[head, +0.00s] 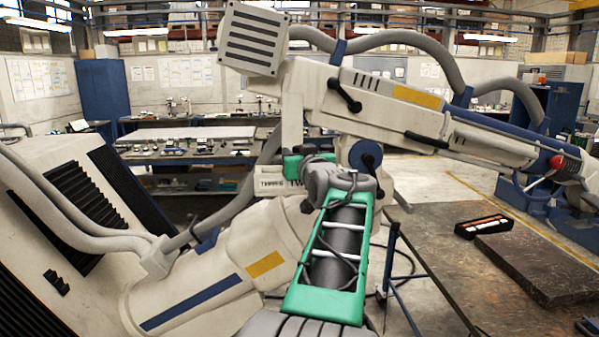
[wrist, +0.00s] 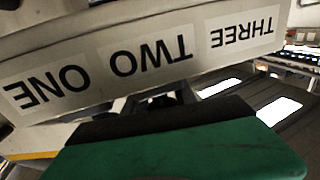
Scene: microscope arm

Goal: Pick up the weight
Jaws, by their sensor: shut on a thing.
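My gripper (head: 303,160), with green fingers, is at the labelled white ledge of the large white machine in the middle of the head view. In the wrist view a green finger with a dark pad (wrist: 180,150) fills the bottom. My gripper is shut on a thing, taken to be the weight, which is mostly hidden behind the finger. A small dark part (wrist: 165,103) shows between finger and ledge. The ledge (wrist: 150,62) carries the words ONE, TWO and THREE, upside down in that view. In the head view its THREE label (head: 271,184) is left of my gripper.
The white microscope arm (head: 385,105) stretches above and to the right, with grey hoses (head: 400,42) over it. A dark worktable (head: 450,260) with a tool tray (head: 485,226) stands at right. A blue cabinet (head: 103,90) is far behind.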

